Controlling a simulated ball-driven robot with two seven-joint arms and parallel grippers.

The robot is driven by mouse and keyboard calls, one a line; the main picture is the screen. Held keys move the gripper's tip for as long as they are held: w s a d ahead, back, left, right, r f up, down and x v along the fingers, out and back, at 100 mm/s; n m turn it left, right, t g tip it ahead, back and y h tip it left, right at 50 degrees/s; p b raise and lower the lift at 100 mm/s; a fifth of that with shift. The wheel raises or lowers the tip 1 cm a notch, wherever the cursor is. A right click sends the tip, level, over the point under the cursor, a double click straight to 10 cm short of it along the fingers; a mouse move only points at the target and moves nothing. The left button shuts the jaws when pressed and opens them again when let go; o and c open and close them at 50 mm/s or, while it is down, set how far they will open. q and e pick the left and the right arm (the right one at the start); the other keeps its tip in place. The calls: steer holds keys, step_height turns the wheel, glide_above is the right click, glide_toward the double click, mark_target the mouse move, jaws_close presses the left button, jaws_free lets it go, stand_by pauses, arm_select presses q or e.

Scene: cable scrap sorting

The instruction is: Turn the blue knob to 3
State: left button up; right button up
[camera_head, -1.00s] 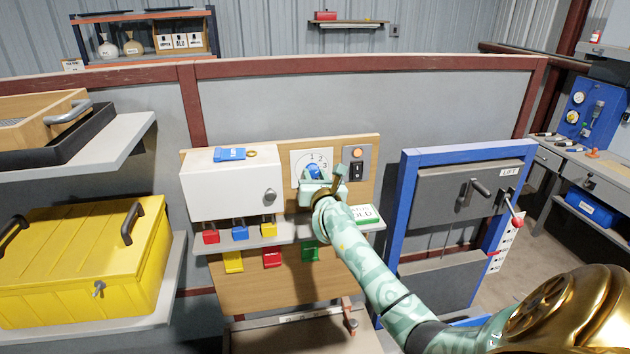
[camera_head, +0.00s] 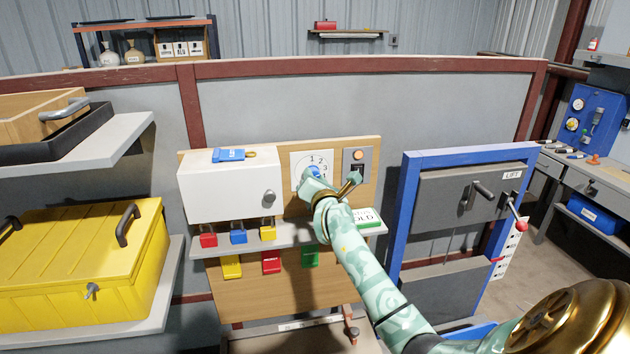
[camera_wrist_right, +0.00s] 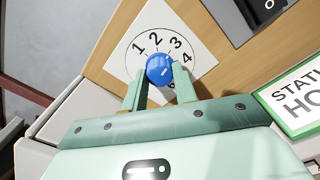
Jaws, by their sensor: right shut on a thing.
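In the head view my right gripper (camera_head: 318,186) covers the lower part of the dial. My left gripper is not in view.
A switch panel (camera_head: 357,160) is close right of the dial, with a green-edged sign (camera_head: 367,217) below it. A white box (camera_head: 225,190) stands to the left. Padlocks (camera_head: 238,236) hang below it. A blue-framed lift panel (camera_head: 405,200) is farther right.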

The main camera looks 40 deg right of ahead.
steer(key=shift+r, duration=0.1)
steer(key=o, duration=1)
steer(key=shift+s, duration=0.1)
steer(key=b+v, duration=0.2)
steer(key=v, duration=1.4)
steer(key=shift+s, duration=0.1)
